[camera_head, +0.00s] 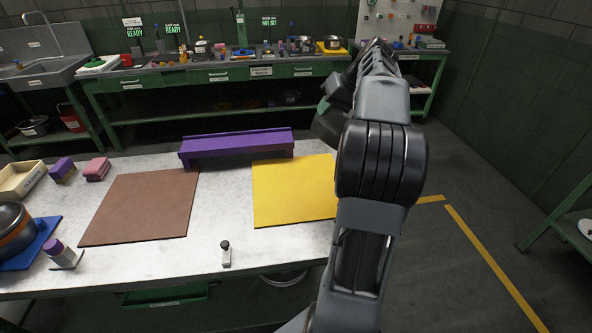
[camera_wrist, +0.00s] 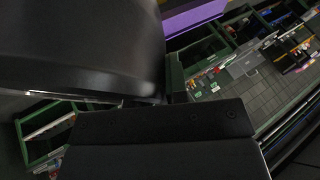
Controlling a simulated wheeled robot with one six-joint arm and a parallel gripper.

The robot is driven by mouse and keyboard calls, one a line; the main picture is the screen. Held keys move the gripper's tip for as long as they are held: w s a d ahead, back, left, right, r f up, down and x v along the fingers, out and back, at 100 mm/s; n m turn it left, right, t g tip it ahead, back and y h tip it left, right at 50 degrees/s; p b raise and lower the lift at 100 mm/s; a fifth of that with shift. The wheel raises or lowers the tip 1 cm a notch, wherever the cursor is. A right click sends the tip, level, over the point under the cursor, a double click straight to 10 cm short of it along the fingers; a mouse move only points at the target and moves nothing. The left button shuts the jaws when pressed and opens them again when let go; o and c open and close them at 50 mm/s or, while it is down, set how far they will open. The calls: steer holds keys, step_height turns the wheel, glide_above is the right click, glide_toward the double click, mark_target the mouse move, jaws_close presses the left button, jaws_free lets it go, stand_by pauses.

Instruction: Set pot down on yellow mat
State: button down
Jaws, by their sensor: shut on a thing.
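The yellow mat (camera_head: 290,190) lies flat on the right part of the white table, its right edge hidden behind my arm. Its visible surface is bare. My gripper (camera_wrist: 165,125) fills the lower part of the wrist view and is shut on the dark pot (camera_wrist: 80,45), whose smooth, rounded side fills the upper left. The grip point itself is hidden. In the head view my arm rises on the right and covers most of what it holds.
A purple bench-like rack (camera_head: 237,147) stands behind the mat. A brown mat (camera_head: 142,206) lies to the left, bare. A small bottle (camera_head: 226,255) stands near the front edge.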

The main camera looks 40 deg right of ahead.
steer(key=w+a+f+n+b, duration=0.1)
steer(key=a+f+n+b, duration=0.1)
steer(key=a+f+n, duration=0.2)
steer(key=w+a+f+n+g+b, duration=0.1)
steer(key=w+a+f+n+b, duration=0.1)
steer(key=f+n, duration=0.7)
steer(key=shift+a+f+n+g+h+b, duration=0.35)
steer(key=shift+a+f+b, duration=0.55)
steer(key=shift+f, duration=0.75)
steer(key=shift+a, duration=0.1)
step_height(320, 180, down, 8)
steer(key=b, duration=0.7)
steer(key=shift+r, duration=0.15)
steer(key=shift+f+b, duration=0.6)
steer(key=shift+b, duration=0.05)
steer(key=c, duration=1.1)
jaws_free()
steer(key=shift+o, duration=0.2)
steer(key=shift+s, duration=0.1)
